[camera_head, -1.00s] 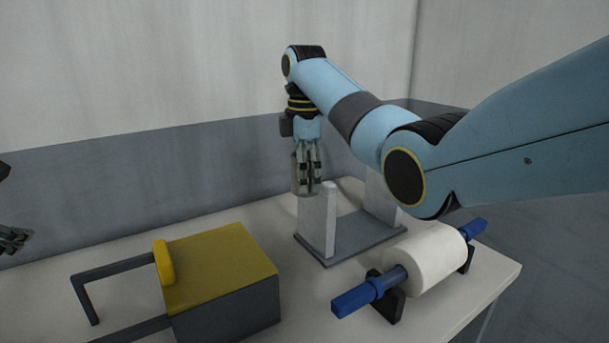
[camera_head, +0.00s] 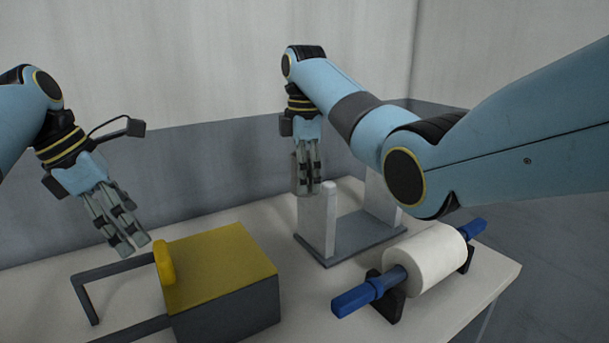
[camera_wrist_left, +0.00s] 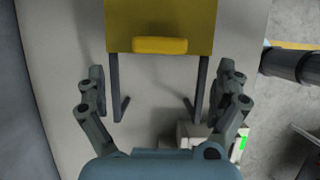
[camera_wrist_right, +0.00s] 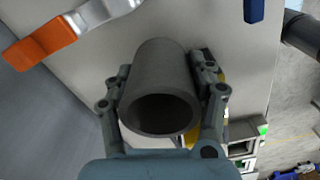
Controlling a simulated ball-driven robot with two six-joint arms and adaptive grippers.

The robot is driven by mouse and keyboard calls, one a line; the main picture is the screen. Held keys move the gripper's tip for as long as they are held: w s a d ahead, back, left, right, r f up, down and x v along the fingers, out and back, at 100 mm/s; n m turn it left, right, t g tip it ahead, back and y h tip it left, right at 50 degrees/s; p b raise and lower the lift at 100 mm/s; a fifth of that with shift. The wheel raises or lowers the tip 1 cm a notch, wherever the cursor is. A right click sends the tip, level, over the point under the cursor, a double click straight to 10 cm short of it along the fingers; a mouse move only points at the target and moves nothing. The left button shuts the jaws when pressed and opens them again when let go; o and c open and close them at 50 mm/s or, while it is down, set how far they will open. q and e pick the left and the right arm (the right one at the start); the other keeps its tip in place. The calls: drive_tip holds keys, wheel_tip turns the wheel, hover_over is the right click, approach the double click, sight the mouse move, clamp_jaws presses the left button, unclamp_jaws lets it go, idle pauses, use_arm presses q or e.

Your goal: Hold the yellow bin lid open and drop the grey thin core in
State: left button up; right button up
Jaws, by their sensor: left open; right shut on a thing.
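The bin (camera_head: 235,310) is a dark grey box with a closed yellow lid (camera_head: 220,262). The lid has a raised yellow grip (camera_head: 163,262) on its left edge; lid and grip also show at the top of the left wrist view (camera_wrist_left: 160,45). My left gripper (camera_head: 135,248) is open and empty, above and just left of the lid grip. My right gripper (camera_wrist_right: 163,95) is shut on the grey core (camera_wrist_right: 160,100), a hollow tube, beyond the grey stand. In the head view the right gripper (camera_head: 308,185) hides most of the core.
A grey stand with two uprights (camera_head: 345,238) is behind the bin. A white roll (camera_head: 428,258) on a blue-ended shaft lies in black cradles at the right. A dark frame (camera_head: 110,270) extends left from the bin. An orange-ended part (camera_wrist_right: 42,42) shows in the right wrist view.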

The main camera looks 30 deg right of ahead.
sight(156, 251)
use_arm(q)
drive_tip(key=x, duration=0.9)
drive_tip(key=c, duration=1.3)
drive_tip(key=shift+o, duration=0.2)
drive_tip(key=shift+a, duration=0.1)
use_arm(e)
drive_tip(key=shift+d, duration=0.1)
use_arm(q)
drive_tip(key=a, duration=1.3)
drive_tip(key=shift+a, duration=0.4)
use_arm(e)
drive_tip(key=shift+a+f, duration=0.65)
drive_tip(key=shift+a, duration=2.5)
drive_tip(key=shift+a+f, duration=0.65)
drive_tip(key=shift+a, duration=2.55)
drive_tip(key=shift+a+f, duration=0.65)
drive_tip(key=shift+a, duration=2.5)
